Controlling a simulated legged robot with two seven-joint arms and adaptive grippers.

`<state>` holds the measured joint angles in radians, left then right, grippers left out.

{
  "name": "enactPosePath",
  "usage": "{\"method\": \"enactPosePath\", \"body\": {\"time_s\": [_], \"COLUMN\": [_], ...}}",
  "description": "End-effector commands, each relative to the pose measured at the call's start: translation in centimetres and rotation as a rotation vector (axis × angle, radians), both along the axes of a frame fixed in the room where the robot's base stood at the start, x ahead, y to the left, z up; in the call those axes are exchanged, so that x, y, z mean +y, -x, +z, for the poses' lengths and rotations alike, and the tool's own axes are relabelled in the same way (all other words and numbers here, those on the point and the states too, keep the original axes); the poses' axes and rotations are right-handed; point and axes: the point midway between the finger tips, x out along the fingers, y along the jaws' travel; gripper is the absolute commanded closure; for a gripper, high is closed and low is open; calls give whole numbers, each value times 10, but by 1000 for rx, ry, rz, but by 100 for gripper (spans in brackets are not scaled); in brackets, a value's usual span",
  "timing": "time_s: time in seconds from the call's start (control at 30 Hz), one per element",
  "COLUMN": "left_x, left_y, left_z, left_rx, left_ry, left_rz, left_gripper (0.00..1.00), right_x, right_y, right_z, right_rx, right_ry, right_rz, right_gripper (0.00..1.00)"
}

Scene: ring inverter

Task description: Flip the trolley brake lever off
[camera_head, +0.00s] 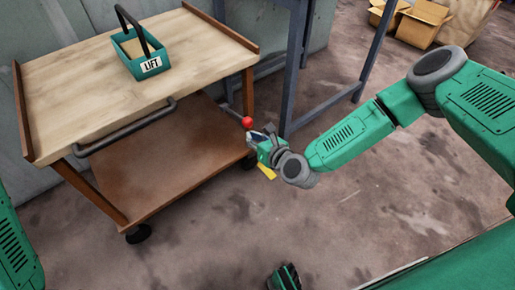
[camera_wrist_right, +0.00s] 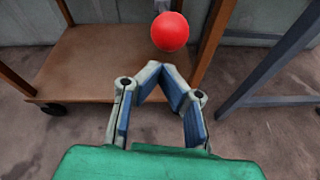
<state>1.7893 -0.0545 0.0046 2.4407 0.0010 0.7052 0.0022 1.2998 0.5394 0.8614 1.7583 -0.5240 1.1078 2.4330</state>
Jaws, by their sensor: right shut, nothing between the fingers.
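The trolley (camera_head: 150,70) has a wooden top, a lower brown shelf and a grey handle bar along its near side. The brake lever's red ball knob (camera_head: 247,122) is at the trolley's right corner. It also shows in the right wrist view (camera_wrist_right: 170,32), just beyond my fingertips. My right gripper (camera_head: 258,136) is shut and empty, just below the knob in the head view. In the right wrist view its fingertips (camera_wrist_right: 160,68) meet in a point, and I cannot tell if they touch the knob. The lever's shaft is mostly hidden. My left gripper is not clearly seen.
A teal tote labelled LIFT (camera_head: 140,52) stands on the trolley top. A blue-grey metal frame (camera_head: 295,75) stands close to the right of the trolley. Cardboard boxes (camera_head: 420,22) lie at the back right. The floor in front is clear.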

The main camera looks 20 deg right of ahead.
Motion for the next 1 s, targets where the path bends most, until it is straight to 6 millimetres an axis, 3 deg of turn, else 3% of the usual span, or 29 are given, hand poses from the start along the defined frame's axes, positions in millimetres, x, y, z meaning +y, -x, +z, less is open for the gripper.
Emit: {"method": "enactPosePath", "body": {"time_s": [0.53,1.0], "left_x": [0,0], "left_y": [0,0], "left_z": [1,20], "left_rx": [0,0], "left_ry": [0,0], "left_rz": [0,0], "left_gripper": [74,74], "right_x": [0,0], "right_y": [-4,-5], "right_z": [7,22], "right_rx": [5,78], "right_ry": [1,28], "right_rz": [1,0], "right_gripper": [100,100]}}
